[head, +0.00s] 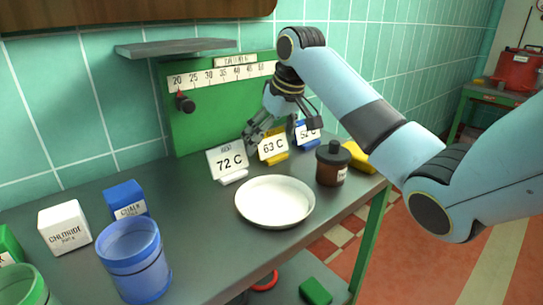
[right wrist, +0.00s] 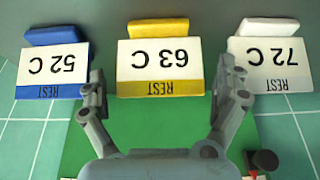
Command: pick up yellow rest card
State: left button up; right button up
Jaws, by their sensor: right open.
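The yellow rest card (head: 273,146) stands at the back of the grey bench, marked 63 C, between the white 72 C card (head: 226,162) and the blue 52 C card (head: 307,134). In the right wrist view the yellow card (right wrist: 160,57) appears upside down, centred ahead of the fingers, with its yellow base beyond it. My right gripper (head: 278,130) is open at the yellow card. In the right wrist view its fingers (right wrist: 162,82) spread on either side of the card's REST edge, with gaps showing. My left gripper is out of view.
A white dish (head: 275,203) and a brown bottle (head: 332,165) stand in front of the cards. A green board (head: 210,125) with a number scale and knob rises behind. A blue jar (head: 134,262) and boxes are at left.

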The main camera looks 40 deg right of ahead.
jog(key=c, duration=1)
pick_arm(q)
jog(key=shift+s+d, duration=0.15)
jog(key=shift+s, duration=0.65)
pick_arm(e)
jog(key=shift+c, duration=0.3)
